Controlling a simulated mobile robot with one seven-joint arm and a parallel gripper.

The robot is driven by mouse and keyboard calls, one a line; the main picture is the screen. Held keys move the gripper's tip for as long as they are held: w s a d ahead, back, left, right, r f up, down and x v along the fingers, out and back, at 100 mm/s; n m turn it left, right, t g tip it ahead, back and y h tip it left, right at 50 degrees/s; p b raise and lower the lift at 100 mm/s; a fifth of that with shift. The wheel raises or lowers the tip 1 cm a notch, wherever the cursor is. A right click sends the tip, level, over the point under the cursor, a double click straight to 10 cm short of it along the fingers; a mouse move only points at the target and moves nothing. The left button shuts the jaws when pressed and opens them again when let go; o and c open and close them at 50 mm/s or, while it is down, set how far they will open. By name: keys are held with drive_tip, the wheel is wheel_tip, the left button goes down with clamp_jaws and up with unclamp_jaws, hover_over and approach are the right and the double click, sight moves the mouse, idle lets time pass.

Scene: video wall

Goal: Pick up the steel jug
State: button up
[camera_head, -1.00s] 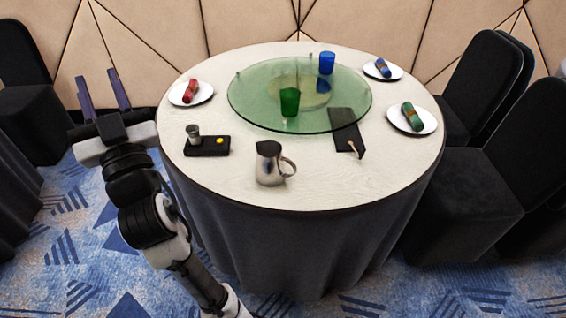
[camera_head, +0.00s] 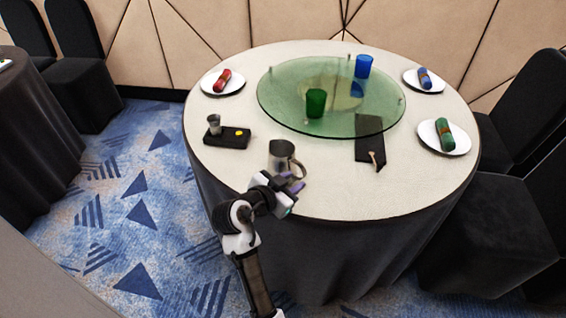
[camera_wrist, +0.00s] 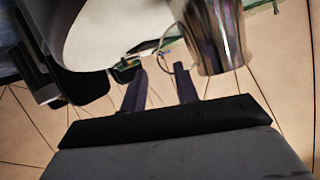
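The steel jug (camera_head: 281,156) stands upright near the front edge of the round table (camera_head: 225,172), its handle to the right. My gripper (camera_head: 291,181) is at the table's front edge, just in front of the jug and below its handle. In the wrist view the jug (camera_wrist: 216,34) is at the upper right and its ring-shaped handle shows near the fingertips. The two fingers of my gripper (camera_wrist: 161,68) are apart with nothing held between them. One finger overlaps the handle in the picture; I cannot tell whether they touch.
A black tray (camera_head: 222,142) with a small metal cup (camera_head: 214,124) lies left of the jug. A black board (camera_head: 368,137) lies to the right. Behind is a glass turntable (camera_head: 275,105) with a green glass (camera_head: 315,103) and a blue glass (camera_head: 363,66).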

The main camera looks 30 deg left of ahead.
drive_tip(key=x, duration=0.2)
drive_tip(key=shift+w+f, duration=0.1)
drive_tip(key=shift+w, duration=0.25)
drive_tip(key=p+x, duration=0.2)
drive_tip(key=x, duration=0.2)
drive_tip(key=shift+w+d+p, duration=0.1)
drive_tip(key=shift+d+p, duration=0.15)
drive_tip(key=shift+p, duration=0.1)
drive_tip(key=shift+w+f, duration=0.35)
clamp_jaws()
